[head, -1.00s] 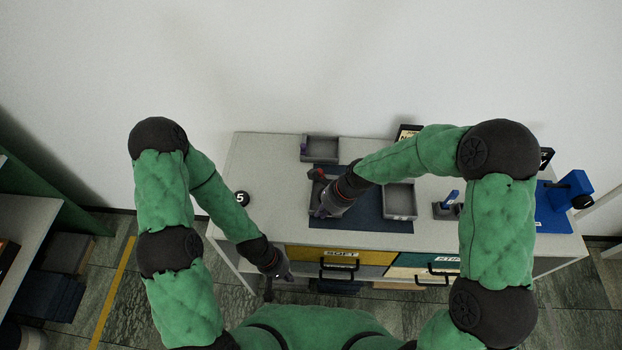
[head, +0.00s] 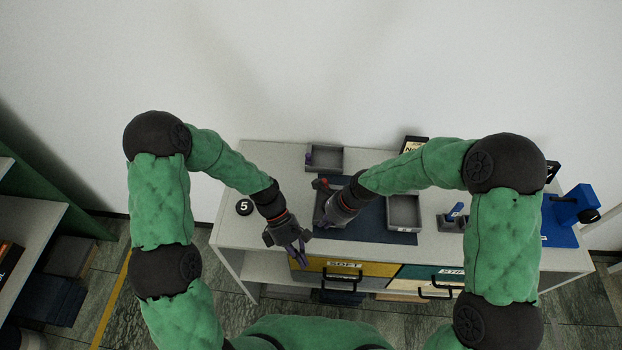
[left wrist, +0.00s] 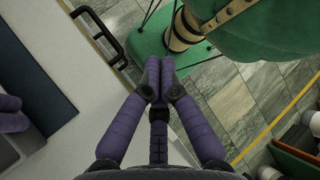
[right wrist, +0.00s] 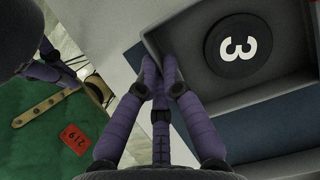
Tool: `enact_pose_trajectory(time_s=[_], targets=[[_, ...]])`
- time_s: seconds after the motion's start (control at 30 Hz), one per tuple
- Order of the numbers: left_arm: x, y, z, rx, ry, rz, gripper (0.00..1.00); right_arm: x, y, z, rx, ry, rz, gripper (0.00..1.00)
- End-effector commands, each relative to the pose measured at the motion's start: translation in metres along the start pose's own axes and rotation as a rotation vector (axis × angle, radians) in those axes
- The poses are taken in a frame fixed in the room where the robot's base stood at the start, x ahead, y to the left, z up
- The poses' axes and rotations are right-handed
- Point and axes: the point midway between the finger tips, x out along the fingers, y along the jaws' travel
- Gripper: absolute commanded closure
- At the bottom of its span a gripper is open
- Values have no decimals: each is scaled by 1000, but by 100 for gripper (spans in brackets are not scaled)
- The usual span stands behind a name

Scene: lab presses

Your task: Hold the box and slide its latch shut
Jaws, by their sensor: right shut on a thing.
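A grey open box (right wrist: 255,105) with a black disc marked 3 (right wrist: 238,46) in it shows in the right wrist view. In the head view it is mostly hidden under my right gripper (head: 327,219). My right gripper is shut on the wall of this box; its fingers also show in the right wrist view (right wrist: 159,72). A small red part (head: 319,184) shows just behind that gripper; I cannot tell whether it is the latch. My left gripper (head: 299,254) is over the table's front edge, left of the right one. Its fingers are together and empty (left wrist: 160,68).
A dark blue mat (head: 375,222) lies on the table. A second grey tray (head: 404,211) stands on its right, another tray (head: 325,158) behind. Drawers with black handles (head: 342,278) face the front. A blue device (head: 572,207) stands far right.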

Motion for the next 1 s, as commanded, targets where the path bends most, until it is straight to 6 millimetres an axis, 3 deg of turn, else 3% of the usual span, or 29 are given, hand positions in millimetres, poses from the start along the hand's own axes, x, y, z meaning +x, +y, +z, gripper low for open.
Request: enact_pose_trajectory(time_s=[0.1, 0.2, 0.4, 0.6, 0.73, 1.0], targets=[[-31, 4, 0, 41, 49, 2, 100, 0, 0, 0, 0, 0, -1, 100], [-72, 35, 2, 18, -5, 133, 100, 0, 0, 0, 0, 0, -1, 100], [-162, 77, 5, -1, -81, 365, 100, 0, 0, 0, 0, 0, -1, 100], [-239, 97, 4, -6, -133, 546, 100, 0, 0, 0, 0, 0, -1, 100], [-261, 100, 4, -6, -147, 595, 100, 0, 0, 0, 0, 0, 0, 100], [-265, 100, 4, -6, -150, 604, 100, 0, 0, 0, 0, 0, -1, 100]])
